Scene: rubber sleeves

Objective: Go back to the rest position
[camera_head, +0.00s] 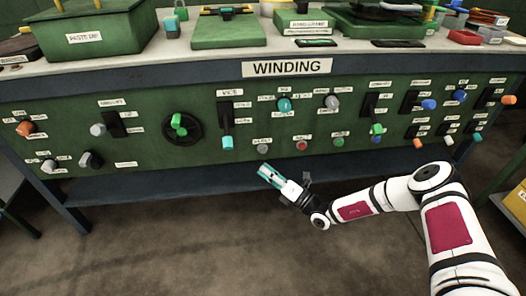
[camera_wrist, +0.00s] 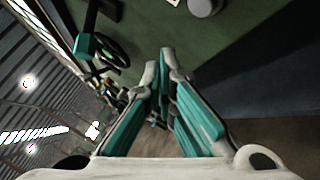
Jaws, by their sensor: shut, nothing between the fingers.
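My gripper (camera_head: 264,169) is in front of the lower edge of the green winding panel (camera_head: 200,159), a little below its bottom row of knobs. Its teal fingers are shut and empty. In the wrist view my gripper (camera_wrist: 167,52) points toward the green panel front, with its fingertips close together. A teal lever handle (camera_wrist: 90,46) shows at the upper left of that view. In the head view the teal-tipped lever (camera_head: 227,141) sits on the panel, up and left of my gripper, apart from it.
The panel carries many knobs and levers, such as a green-handled wheel (camera_head: 180,127) and a red knob (camera_head: 301,145). The bench top (camera_head: 180,50) above holds boxes and tools. A dark blue lower shelf (camera_head: 150,187) runs below the panel. The floor (camera_head: 180,255) in front is clear.

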